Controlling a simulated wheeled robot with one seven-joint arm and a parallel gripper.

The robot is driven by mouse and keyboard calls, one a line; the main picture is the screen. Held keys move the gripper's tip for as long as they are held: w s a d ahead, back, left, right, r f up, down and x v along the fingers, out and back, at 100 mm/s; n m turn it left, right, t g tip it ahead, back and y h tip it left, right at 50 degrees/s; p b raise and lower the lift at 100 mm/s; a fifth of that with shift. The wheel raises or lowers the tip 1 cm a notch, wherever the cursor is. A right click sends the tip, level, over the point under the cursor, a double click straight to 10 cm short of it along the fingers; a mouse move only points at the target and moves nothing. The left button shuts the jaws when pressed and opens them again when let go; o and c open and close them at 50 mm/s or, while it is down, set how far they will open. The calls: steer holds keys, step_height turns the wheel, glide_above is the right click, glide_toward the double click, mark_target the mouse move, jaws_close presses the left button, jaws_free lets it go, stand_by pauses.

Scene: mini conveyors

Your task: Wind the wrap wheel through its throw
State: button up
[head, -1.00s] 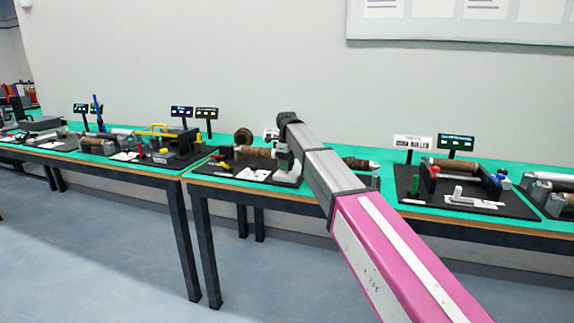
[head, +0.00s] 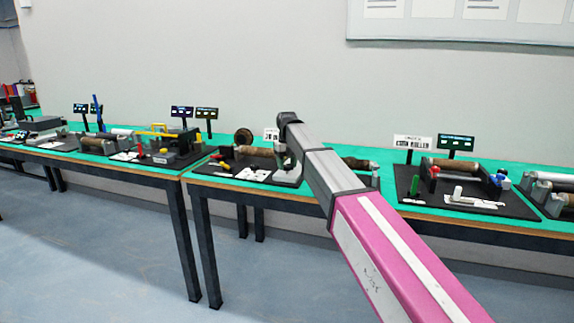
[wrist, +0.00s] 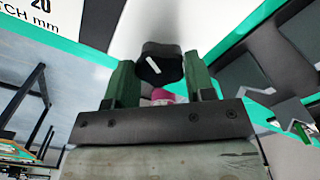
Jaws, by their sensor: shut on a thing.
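In the wrist view, my gripper (wrist: 160,72) has its green fingers on both sides of a dark rounded knob (wrist: 155,66) with a white mark, and is shut on it. I take this knob to be part of the wrap wheel; the rest of the wheel cannot be made out. A small pink piece (wrist: 163,96) shows between the fingers. In the head view, my arm reaches to a station with a brown roller (head: 256,152) and a pale grey stand (head: 288,175). The arm hides most of the gripper and the knob there.
A small white sign (head: 271,134) stands behind the station, and a dark brown disc (head: 243,136) is at its back left. A station with a red knob and a blue knob (head: 494,180) is to the right. Other conveyor stations fill the left table (head: 110,169).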

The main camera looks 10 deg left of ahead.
mark_target(287, 165)
stand_by(0.5)
steer(key=o, duration=0.9)
step_height(287, 165, up, 11)
steer(key=shift+f, duration=0.1)
